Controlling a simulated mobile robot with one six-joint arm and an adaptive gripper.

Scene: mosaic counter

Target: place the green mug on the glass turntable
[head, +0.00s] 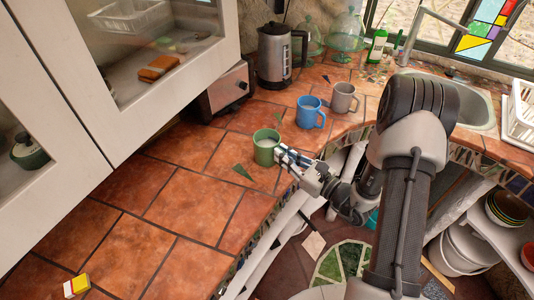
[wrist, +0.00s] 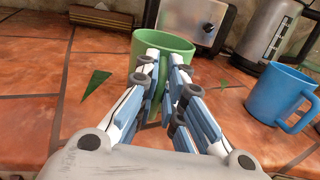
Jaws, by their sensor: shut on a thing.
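The green mug (head: 265,148) stands upright on the terracotta counter, near its front edge. My gripper (head: 284,156) reaches it from the front right and is shut on its near side. I cannot make out a glass turntable for certain; a green glass stand with a dome (head: 347,42) is at the back of the counter.
A blue mug (head: 310,113) and a grey mug (head: 344,98) stand to the right behind the green mug. A kettle (head: 276,55) and toaster (head: 225,92) are behind. The left counter is mostly clear under the cabinets.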

